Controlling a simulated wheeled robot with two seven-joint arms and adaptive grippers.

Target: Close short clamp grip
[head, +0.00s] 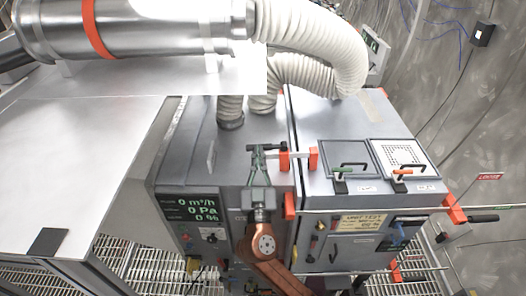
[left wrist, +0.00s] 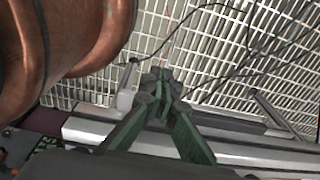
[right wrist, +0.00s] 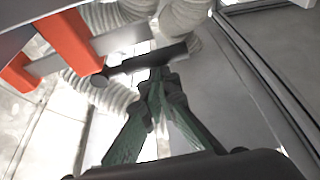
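The short clamp has two red-orange jaws (head: 313,157) on a short metal bar, at the top edge of the grey cabinet in the head view. Its black grip (right wrist: 125,65) runs across the upper middle of the right wrist view, beside the red jaws. My right gripper (head: 258,151) is over the left cabinet top at this grip. Its green fingers (right wrist: 160,78) are drawn together, their tips overlapping the grip in the picture; I cannot tell whether they touch it. My left gripper (left wrist: 161,82) has its fingers together, empty, above metal rails; it is outside the head view.
White corrugated hoses (head: 315,35) rise behind the clamp. A longer clamp with a black handle (head: 483,218) crosses the cabinet front at right. Two lids with handles (head: 349,160) are on the right cabinet top. A metal grating (left wrist: 220,60) lies below my left gripper.

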